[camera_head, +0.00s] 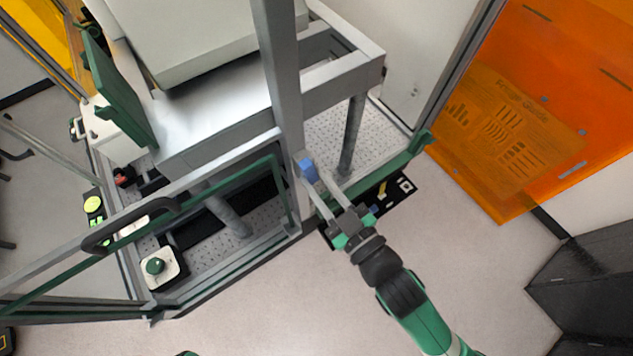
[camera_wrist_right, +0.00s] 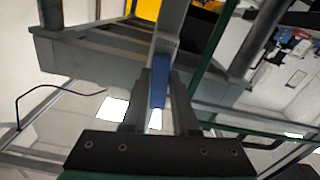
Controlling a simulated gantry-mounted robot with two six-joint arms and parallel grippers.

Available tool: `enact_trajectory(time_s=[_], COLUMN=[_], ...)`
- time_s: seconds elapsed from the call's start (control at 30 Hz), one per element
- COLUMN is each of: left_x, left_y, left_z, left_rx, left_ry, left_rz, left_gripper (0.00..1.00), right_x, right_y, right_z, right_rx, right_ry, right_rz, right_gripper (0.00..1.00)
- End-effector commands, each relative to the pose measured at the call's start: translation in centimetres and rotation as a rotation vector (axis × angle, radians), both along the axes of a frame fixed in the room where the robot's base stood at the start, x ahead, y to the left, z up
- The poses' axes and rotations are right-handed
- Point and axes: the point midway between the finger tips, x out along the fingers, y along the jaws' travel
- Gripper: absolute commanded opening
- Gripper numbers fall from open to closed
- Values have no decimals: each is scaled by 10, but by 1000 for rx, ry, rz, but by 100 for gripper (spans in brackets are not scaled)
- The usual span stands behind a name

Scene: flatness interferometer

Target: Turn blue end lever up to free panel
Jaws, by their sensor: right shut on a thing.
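The blue end lever (camera_head: 307,171) is at the grey upright post of the machine frame, in the middle of the head view. My right gripper (camera_head: 311,177) reaches it from the lower right and is shut on it. In the right wrist view the blue lever (camera_wrist_right: 158,88) stands between the two dark fingers, and its lower part shows between them. The fingers hide part of the lever. I cannot tell which panel the lever holds. A green-framed clear panel (camera_head: 235,187) lies left of the post. My left gripper is not in view.
A grey table frame (camera_head: 345,78) carries a large pale box (camera_head: 200,40). A black handle (camera_head: 128,222) sits on a rail at the left. An orange panel (camera_head: 520,110) stands at the right, with dark boxes (camera_head: 590,270) below it. The floor (camera_head: 490,250) between is clear.

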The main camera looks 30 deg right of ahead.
Motion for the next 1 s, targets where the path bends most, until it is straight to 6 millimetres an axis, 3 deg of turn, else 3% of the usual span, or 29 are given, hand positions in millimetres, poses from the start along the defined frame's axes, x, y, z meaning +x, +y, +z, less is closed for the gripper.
enact_trajectory(time_s=[0.33, 0.8, 0.83, 1.0], left_x=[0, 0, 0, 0], left_y=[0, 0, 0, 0], left_z=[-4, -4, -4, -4], left_rx=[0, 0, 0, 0], left_ry=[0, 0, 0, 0], left_rz=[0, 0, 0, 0], left_gripper=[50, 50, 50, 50], right_x=[0, 0, 0, 0], right_y=[-2, -2, -2, -2], right_z=[-1, -1, -1, 0], right_rx=[126, 140, 140, 140], right_ry=[10, 11, 12, 11], right_rz=[0, 0, 0, 0], right_gripper=[0, 0, 29, 57])
